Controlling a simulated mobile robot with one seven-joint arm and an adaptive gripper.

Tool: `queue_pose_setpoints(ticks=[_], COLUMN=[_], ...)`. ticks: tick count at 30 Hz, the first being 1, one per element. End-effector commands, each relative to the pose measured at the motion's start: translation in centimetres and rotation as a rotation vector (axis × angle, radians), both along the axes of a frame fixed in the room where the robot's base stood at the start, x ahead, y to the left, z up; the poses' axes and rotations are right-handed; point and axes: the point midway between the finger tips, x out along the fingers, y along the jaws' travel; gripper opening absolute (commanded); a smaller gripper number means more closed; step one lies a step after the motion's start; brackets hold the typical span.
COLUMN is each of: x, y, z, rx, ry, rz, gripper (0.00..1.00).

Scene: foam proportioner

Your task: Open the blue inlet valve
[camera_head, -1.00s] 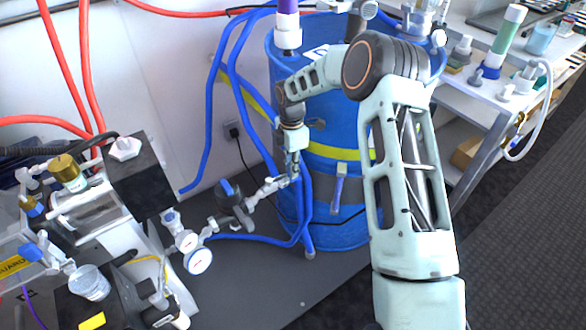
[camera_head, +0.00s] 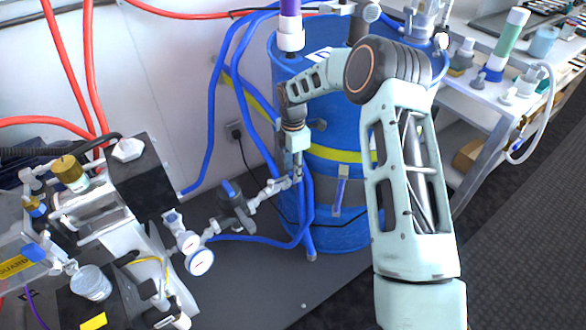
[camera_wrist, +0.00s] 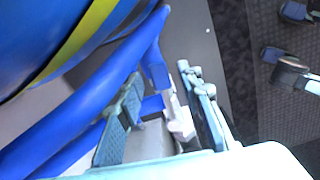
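A valve with a blue-topped dark handle (camera_head: 230,192) sits on the grey pipework left of the blue drum in the head view. I cannot tell for sure whether it is the blue inlet valve. My gripper (camera_head: 297,178) points down in front of the drum, to the right of that handle, at the right end of the pipework (camera_head: 272,189). In the wrist view my gripper (camera_wrist: 165,120) has its two fingers apart, with a pale fitting (camera_wrist: 182,122) and a blue hose (camera_wrist: 155,65) between or just beyond them. Contact cannot be told.
The blue drum (camera_head: 330,225) stands close behind my gripper, with blue hoses (camera_head: 212,120) around it. Two pressure gauges (camera_head: 200,261) and the proportioner equipment (camera_head: 150,185) are at the left. A bench (camera_head: 485,110) stands at the right. The dark floor (camera_head: 270,290) in front is clear.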

Motion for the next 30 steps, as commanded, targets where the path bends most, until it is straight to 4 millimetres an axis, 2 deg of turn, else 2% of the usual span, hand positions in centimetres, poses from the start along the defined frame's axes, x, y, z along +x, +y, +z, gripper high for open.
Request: queue_pose_setpoints(ticks=[4, 7, 15, 21, 25, 30], x=[0.0, 0.1, 0.1, 0.1, 0.0, 0.0], y=[0.0, 0.0, 0.0, 0.0, 0.0, 0.0], z=[0.5, 1.7, 7.4, 10.7, 11.7, 12.0], rx=[0.0, 0.0, 0.001, 0.0, 0.0, 0.0], ry=[-0.001, -0.002, -0.004, -0.002, -0.001, 0.0], rz=[0.0, 0.0, -0.001, 0.0, 0.0, 0.0], gripper=[0.33, 0.33, 0.33, 0.33, 0.33, 0.33])
